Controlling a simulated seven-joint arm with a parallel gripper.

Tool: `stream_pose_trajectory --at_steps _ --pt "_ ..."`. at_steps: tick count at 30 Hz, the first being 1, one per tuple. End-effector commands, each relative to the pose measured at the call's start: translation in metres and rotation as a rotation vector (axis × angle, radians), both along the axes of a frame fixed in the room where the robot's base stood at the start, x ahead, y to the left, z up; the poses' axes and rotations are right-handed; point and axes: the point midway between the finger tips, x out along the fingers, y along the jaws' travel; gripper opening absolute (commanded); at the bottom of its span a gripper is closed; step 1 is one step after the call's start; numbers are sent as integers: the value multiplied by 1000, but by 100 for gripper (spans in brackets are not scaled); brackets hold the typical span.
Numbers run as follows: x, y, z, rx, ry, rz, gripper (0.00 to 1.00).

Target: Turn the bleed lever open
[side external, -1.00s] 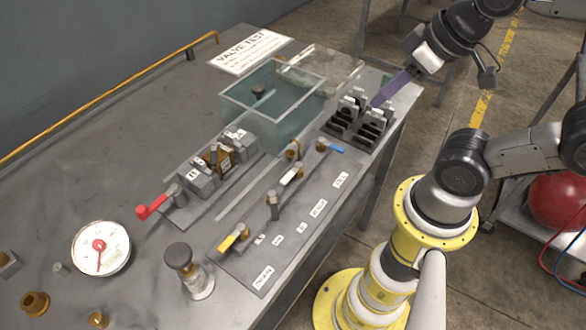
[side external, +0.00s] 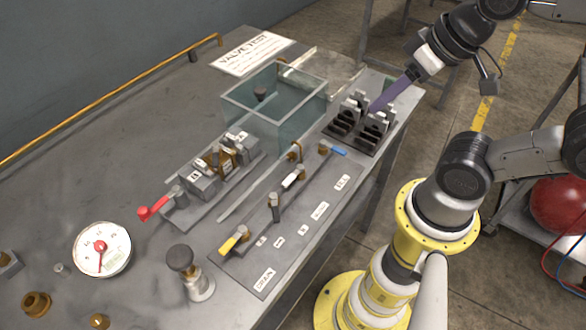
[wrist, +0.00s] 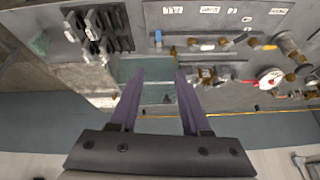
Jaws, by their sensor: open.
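A grey valve panel (side external: 318,222) lies along the table's near edge. It carries a yellow lever (side external: 232,242), a grey upright fitting (side external: 275,206), a white lever (side external: 291,179) and a blue lever (side external: 338,152). The white labels are too small to read surely, so I cannot tell which lever is the bleed one. In the wrist view, the blue (wrist: 158,38), white (wrist: 207,47) and yellow (wrist: 268,47) levers show beyond my fingertips. My gripper (wrist: 156,74) is open and empty, with purple fingers. In the side view it is high over the black rack, apart from every lever.
A clear tank (side external: 275,115) stands behind the panel. A black slotted rack (side external: 360,130) is at the table's right end. A clamped block assembly with a red handle (side external: 152,207), a dial gauge (side external: 102,249) and a capped post (side external: 187,270) stand left. Bare table lies behind them.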

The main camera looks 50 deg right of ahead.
Motion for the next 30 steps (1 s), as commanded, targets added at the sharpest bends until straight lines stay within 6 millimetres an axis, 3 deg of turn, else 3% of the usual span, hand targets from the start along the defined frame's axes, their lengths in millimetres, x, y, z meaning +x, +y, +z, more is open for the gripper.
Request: stream_pose_trajectory --at_steps 4,8,16,22,30 --pt "6 13 10 202 37 -268 47" --pt "24 30 15 413 161 -578 47" --pt "85 62 4 678 511 -1182 47" --pt "114 68 -18 686 647 -1315 47" --pt "118 68 -38 659 687 -1338 47"
